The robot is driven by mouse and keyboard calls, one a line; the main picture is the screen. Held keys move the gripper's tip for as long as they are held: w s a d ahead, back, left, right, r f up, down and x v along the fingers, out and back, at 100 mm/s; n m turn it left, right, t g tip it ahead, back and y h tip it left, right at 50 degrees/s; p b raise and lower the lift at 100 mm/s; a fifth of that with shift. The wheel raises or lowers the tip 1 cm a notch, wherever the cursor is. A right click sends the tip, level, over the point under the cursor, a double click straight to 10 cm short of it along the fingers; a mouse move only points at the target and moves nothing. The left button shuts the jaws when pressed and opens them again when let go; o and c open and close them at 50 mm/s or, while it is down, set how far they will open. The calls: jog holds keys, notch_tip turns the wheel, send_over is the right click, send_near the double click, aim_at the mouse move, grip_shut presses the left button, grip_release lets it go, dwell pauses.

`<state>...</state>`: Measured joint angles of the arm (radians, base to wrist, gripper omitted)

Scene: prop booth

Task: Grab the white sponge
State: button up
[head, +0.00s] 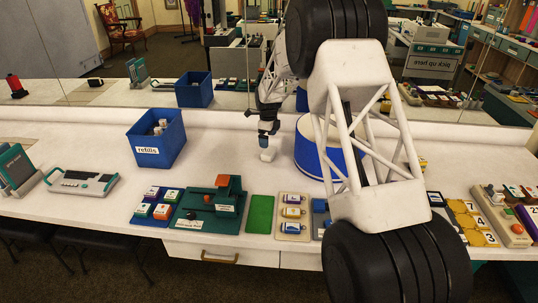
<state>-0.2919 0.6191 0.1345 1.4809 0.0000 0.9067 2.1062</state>
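A small white block (267,155), which looks like the white sponge, is on the white counter left of the blue-and-white round tub. My gripper (267,142) is directly above it, pointing down, with its dark fingers at or touching the block's top. The fingers are small and dark here, so I cannot tell whether they are open or shut on the block. My own large white and black arm links cover the right middle of the view and hide part of the tub and counter.
The blue-and-white tub (308,150) stands close right of my gripper. A blue "refills" bin (165,147) stands left. Along the front lie a green pad (260,214), a dark green board (190,219) and a card tray (293,232). A mirror backs the counter. The counter between bin and gripper is clear.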

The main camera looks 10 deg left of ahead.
aim_at(269, 150)
jog(key=shift+f, duration=1.3)
jog(key=shift+w+d+f, duration=0.1)
jog(key=shift+d+f, duration=0.05)
jog(key=shift+f, duration=2.45)
jog(key=c, duration=0.6)
